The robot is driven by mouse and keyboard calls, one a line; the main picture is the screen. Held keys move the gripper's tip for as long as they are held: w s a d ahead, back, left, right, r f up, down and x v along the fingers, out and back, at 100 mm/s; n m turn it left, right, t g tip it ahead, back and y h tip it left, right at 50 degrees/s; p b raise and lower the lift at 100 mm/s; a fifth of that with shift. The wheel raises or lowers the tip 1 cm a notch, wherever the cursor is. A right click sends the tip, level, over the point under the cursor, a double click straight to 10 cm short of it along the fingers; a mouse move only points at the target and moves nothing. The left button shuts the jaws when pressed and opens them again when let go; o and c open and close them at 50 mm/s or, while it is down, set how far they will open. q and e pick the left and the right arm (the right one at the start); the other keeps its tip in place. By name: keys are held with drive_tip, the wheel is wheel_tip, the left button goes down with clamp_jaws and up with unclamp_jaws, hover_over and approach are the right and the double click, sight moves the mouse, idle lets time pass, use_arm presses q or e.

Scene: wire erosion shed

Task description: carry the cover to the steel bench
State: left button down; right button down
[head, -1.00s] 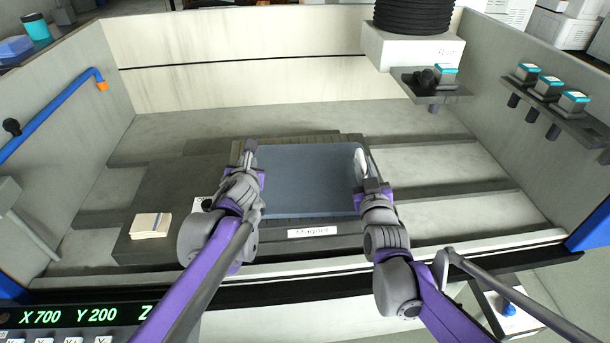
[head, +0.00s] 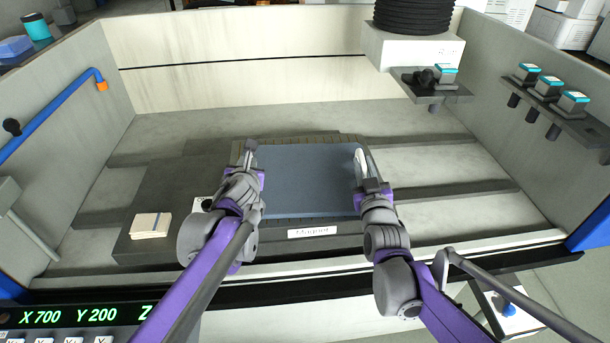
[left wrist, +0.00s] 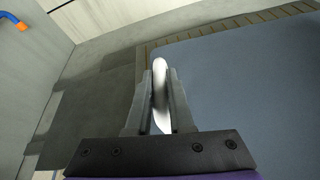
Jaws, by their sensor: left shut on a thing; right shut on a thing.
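The cover (head: 312,180) is a flat blue-grey panel over the dark magnet plate inside the machine tank. Its blue face also fills the right of the left wrist view (left wrist: 250,85). A pale handle (head: 361,166) stands at its right edge. My left gripper (head: 248,150) is at the cover's left edge. In the left wrist view its fingers are shut on a white handle (left wrist: 160,90). My right gripper (head: 365,180) is shut on the right handle. I cannot tell whether the cover is lifted off the plate. The steel bench cannot be made out.
A label reading "Magnet" (head: 309,231) is on the plate's front edge. A small pale block (head: 151,225) sits to the left. The tank's front rim (head: 470,244) and side walls surround the work. A machine head (head: 412,45) hangs above at the back right, near small shelves (head: 570,105).

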use_arm(q)
drive_tip(key=shift+r, duration=0.1)
use_arm(e)
drive_tip(key=shift+r, duration=0.1)
